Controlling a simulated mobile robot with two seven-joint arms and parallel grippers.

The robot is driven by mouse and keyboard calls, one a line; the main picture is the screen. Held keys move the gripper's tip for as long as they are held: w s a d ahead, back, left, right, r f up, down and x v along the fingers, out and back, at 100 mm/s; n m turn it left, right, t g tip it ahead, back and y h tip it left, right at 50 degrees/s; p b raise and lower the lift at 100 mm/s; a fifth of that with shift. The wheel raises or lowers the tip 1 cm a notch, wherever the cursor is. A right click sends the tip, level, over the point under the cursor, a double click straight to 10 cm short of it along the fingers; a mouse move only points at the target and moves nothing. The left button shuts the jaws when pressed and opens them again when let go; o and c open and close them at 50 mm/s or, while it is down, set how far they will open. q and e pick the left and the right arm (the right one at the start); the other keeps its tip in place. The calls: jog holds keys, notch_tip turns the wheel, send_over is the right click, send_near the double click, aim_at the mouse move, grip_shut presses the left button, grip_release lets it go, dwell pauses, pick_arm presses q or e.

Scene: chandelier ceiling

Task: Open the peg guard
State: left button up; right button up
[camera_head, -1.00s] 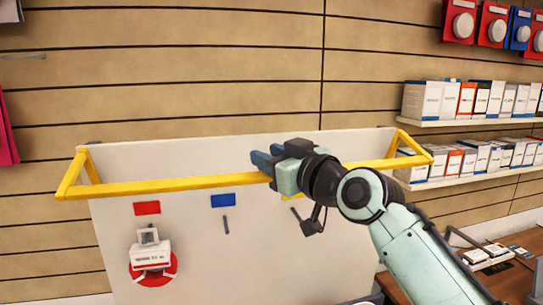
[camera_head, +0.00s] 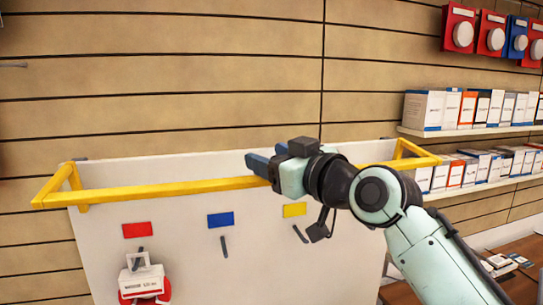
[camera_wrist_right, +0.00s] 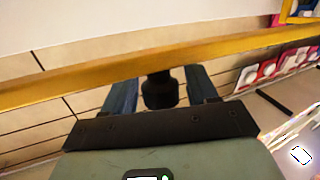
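The peg guard is a yellow bar frame (camera_head: 160,193) in front of a white board (camera_head: 180,260). Its long front bar runs across the board's upper part, with short side arms at both ends. It also crosses the right wrist view as a yellow bar (camera_wrist_right: 75,82). My right gripper (camera_head: 257,163) is at the front bar, right of its middle. In the right wrist view its two fingers (camera_wrist_right: 160,85) are apart, with the bar across their tips. A dark cylinder (camera_wrist_right: 160,90) shows between them; I cannot tell what it is. I cannot tell whether the fingers touch the bar. My left gripper is out of view.
Red (camera_head: 137,230), blue (camera_head: 220,220) and yellow (camera_head: 294,210) labels sit on the board above pegs. A white device (camera_head: 142,279) hangs at lower left. Shelves with boxes (camera_head: 470,110) stand at right, above a brown table (camera_head: 520,285).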

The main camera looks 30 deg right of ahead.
jog(key=shift+s+b, duration=0.3)
jog(key=shift+s, duration=0.25)
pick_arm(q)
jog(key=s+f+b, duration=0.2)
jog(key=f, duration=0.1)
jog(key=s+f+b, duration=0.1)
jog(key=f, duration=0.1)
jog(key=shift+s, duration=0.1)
pick_arm(e)
jog(key=s+d, duration=0.1)
jog(key=s, duration=1.1)
jog(key=shift+d, duration=0.4)
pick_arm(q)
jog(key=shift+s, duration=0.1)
